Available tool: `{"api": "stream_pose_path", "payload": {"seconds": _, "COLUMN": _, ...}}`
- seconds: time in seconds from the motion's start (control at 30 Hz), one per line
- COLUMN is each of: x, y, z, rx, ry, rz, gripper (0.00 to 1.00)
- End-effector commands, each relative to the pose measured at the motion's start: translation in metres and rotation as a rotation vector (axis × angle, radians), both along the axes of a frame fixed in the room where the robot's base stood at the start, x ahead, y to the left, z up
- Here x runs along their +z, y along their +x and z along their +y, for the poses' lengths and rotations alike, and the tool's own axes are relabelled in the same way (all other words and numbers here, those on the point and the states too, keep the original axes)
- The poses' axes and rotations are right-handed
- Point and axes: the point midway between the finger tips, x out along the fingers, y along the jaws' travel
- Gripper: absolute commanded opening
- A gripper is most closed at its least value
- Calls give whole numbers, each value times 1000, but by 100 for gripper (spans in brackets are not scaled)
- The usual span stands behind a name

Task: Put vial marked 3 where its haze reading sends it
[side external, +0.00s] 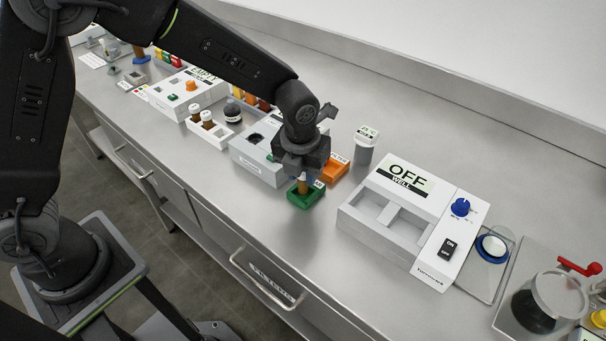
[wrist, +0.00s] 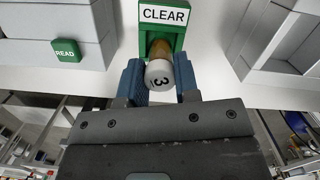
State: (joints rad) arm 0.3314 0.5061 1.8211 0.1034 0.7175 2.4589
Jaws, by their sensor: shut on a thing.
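Vial 3 (wrist: 158,76) is amber with a white cap marked 3. My gripper (wrist: 160,84) is shut on it, with one blue finger on each side. In the side view the gripper (side external: 302,175) points down and the vial's amber lower part (side external: 303,187) shows over the green tray (side external: 306,200). In the wrist view that green tray (wrist: 180,41) carries the label CLEAR. The vial's lower end lies within the tray's outline; I cannot tell whether it touches the floor. The grey-white reader (side external: 256,163) stands to the left, with a green READ button (wrist: 66,50).
A white well unit (side external: 405,215) showing OFF is to the right. A white rack (side external: 212,130) with white-capped vials is left. Bench in front is clear.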

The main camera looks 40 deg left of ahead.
Motion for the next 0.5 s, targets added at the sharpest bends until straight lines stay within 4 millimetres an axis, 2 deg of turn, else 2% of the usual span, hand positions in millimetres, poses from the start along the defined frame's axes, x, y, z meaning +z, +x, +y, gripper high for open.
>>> {"api": "stream_pose_path", "payload": {"seconds": 0.13, "x": -13, "y": 0, "z": 0, "rx": 0, "ry": 0, "rz": -1, "gripper": 6}}
{"api": "stream_pose_path", "payload": {"seconds": 0.5, "x": -17, "y": 0, "z": 1, "rx": 1, "ry": 0, "rz": 0, "gripper": 6}}
